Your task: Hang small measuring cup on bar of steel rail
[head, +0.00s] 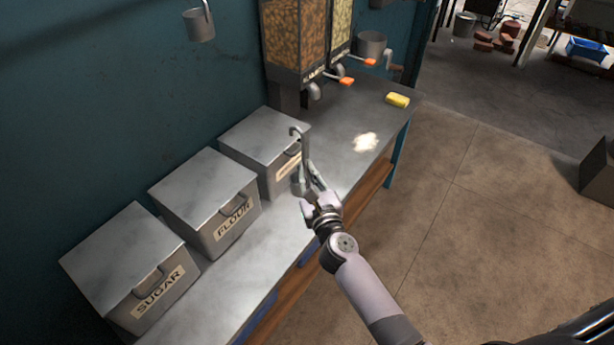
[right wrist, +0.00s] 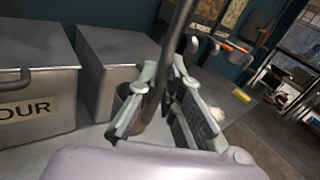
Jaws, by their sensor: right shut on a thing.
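My right gripper (head: 306,188) is shut on the handle of the small measuring cup (head: 298,186) and holds it upright in front of the third metal bin. The handle rises above the fingers and ends in a hook at the top. In the right wrist view the handle (right wrist: 158,78) passes between the fingers (right wrist: 160,105), and the cup is partly hidden behind them. Another metal cup (head: 199,25) hangs by its handle at the upper left against the wall. The rail's bar is not visible. My left gripper is not in view.
Metal bins labelled SUGAR (head: 160,295) and FLOUR (head: 233,232) and a third bin (head: 262,139) line the wall on the steel bench (head: 220,298). Dispensers (head: 295,35), a metal pot (head: 371,45), a yellow sponge (head: 397,100) and a white spill (head: 366,142) are farther back. Floor right of the bench is open.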

